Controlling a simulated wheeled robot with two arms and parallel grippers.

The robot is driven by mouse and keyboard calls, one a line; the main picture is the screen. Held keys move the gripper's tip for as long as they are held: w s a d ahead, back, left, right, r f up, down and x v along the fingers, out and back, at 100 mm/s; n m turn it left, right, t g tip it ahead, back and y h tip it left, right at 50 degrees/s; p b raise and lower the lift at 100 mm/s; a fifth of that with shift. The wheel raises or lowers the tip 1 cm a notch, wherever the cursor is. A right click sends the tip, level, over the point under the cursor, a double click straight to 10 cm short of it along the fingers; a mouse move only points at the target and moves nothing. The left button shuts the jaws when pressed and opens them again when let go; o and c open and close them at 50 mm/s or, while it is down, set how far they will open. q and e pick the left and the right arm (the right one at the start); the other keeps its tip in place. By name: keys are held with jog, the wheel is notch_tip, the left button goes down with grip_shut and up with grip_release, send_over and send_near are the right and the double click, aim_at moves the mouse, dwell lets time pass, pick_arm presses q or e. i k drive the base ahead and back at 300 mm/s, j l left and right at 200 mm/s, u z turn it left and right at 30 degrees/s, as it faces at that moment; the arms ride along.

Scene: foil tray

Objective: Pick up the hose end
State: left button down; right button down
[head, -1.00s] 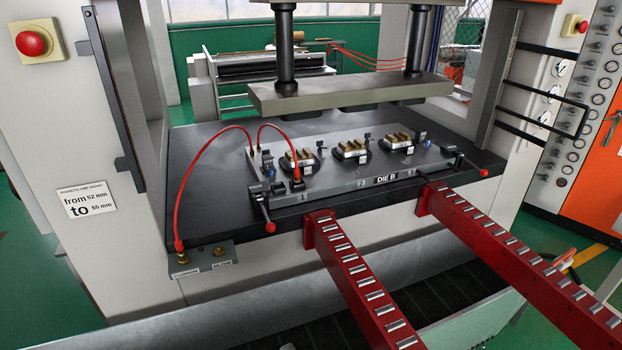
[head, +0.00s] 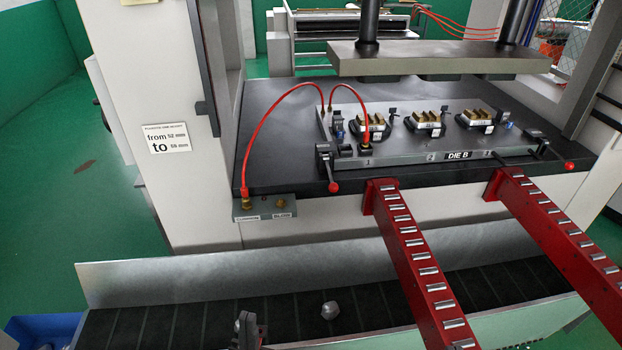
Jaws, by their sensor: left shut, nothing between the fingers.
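The red hose (head: 264,131) arches from the fitting block (head: 264,208) at the press table's front left corner up to the back left of the die plate. Its lower hose end (head: 247,192) sits on the brass fitting above the "CUSHION" label. The other brass fitting on the block (head: 280,204) is bare. My left gripper (head: 247,324) shows only its tip at the bottom edge, shut and empty, well below the block and apart from the hose. My right gripper is out of view.
A dark conveyor with a metal side wall (head: 180,271) runs below the press, with a small grey lump (head: 329,310) on it. Two red roller rails (head: 413,250) stick out to the right. Red-knobbed clamp levers (head: 333,187) stand at the die's front.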

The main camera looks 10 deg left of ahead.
aim_at(367, 136)
jog(key=i+l+u, duration=0.3)
jog(key=i, duration=0.2)
jog(key=i+l+u, duration=0.3)
jog(key=i+l, duration=0.2)
